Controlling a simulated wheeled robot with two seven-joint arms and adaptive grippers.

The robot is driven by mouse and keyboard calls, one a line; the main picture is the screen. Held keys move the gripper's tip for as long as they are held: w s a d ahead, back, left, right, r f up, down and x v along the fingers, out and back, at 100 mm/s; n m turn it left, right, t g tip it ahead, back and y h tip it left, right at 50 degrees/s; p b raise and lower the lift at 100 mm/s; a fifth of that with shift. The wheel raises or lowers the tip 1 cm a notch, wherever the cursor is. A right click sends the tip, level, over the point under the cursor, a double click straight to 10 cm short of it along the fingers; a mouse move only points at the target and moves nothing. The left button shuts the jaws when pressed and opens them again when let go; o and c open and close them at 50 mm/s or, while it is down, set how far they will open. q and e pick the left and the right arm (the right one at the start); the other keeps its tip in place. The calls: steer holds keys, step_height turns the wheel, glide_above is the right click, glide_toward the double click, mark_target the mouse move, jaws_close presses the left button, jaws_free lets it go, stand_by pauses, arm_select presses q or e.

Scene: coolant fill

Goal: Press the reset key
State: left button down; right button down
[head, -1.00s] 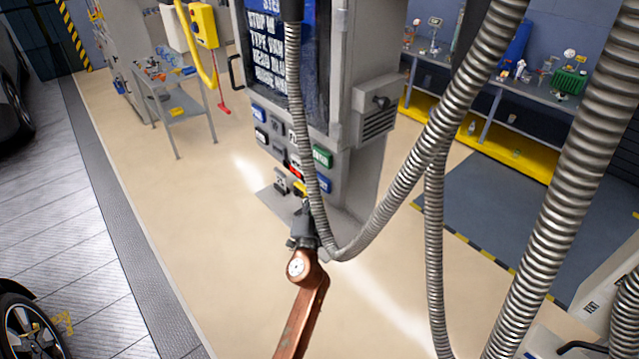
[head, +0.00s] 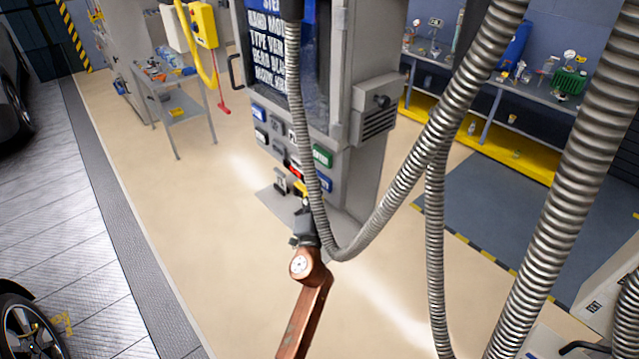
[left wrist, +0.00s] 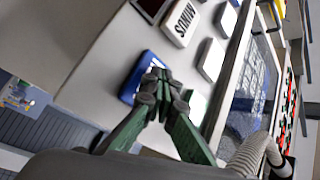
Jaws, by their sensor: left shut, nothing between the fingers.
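The keypad on the grey machine (head: 360,160) carries several coloured keys, including a green key (head: 322,156) and a blue key (head: 324,185). I cannot read which one is the reset key. My left gripper (head: 304,204) is in front of the lower keypad, partly behind a hanging hose. In the left wrist view the shut, empty fingertips (left wrist: 161,80) lie over a blue key (left wrist: 132,84) and hide part of its label. I cannot tell whether they touch it. A light key with dark lettering (left wrist: 181,22) sits beyond it. My right gripper is not in view.
Ribbed metal hoses (head: 435,150) hang in front of the machine and close to my left arm. The machine's screen (head: 310,70) is above the keypad. A small trolley (head: 185,108) stands at left and a workbench (head: 520,92) at right. The floor between is clear.

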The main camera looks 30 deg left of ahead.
arm_select(q)
steer(key=shift+s, duration=0.1)
steer(key=shift+s+a, duration=0.3)
steer(key=shift+s, duration=0.5)
steer(key=shift+s+a+p, duration=0.3)
steer(key=shift+s+a, duration=0.05)
steer(key=shift+s, duration=0.4)
steer(key=shift+s+a+p, duration=0.25)
steer(key=shift+s+a, duration=0.05)
steer(key=shift+s, duration=0.5)
steer(key=shift+s+a+p, duration=0.3)
steer(key=shift+s+a, duration=0.05)
steer(key=shift+s, duration=0.4)
